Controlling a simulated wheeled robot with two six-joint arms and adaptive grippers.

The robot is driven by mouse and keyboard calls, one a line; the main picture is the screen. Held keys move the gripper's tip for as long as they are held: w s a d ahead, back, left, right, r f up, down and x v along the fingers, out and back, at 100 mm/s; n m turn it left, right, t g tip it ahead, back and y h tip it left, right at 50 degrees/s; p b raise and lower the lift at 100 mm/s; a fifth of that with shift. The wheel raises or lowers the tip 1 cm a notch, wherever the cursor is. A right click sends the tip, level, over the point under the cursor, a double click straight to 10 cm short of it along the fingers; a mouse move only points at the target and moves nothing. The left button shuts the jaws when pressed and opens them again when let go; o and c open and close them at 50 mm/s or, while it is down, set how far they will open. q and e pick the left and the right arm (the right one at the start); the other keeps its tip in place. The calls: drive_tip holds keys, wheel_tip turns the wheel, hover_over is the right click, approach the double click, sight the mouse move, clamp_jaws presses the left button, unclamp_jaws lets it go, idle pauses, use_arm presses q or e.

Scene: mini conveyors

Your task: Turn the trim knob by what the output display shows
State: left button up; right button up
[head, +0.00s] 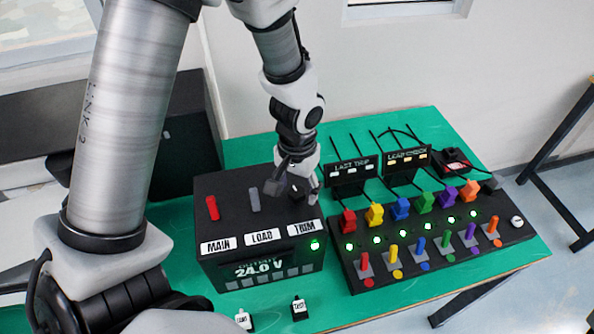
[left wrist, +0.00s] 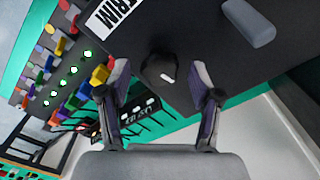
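The black supply box (head: 210,262) stands on the green table, with MAIN, LOAD and TRIM labels. Its output display (head: 260,268) reads 24.0 V, and a green light glows beside it. The dark round trim knob (left wrist: 160,70) shows in the left wrist view with a short white pointer mark, near the TRIM label (left wrist: 113,10). My left gripper (left wrist: 161,78) is open, with one finger on each side of the knob and visible gaps to it. In the head view the left gripper (head: 293,188) is over the box's right part and largely hides the knob. My right gripper is not in view.
A red lever (head: 212,208) and a grey lever (head: 254,199) stand on the box. To the right is a panel (head: 357,285) of coloured switches with green lights. Small signs (head: 352,169) stand behind it. Two small labelled blocks (head: 299,309) lie in front.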

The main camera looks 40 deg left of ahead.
sight(297, 191)
use_arm(q)
drive_tip(key=shift+r, duration=0.1)
wheel_tip(297, 191, up, 12)
idle(0.6)
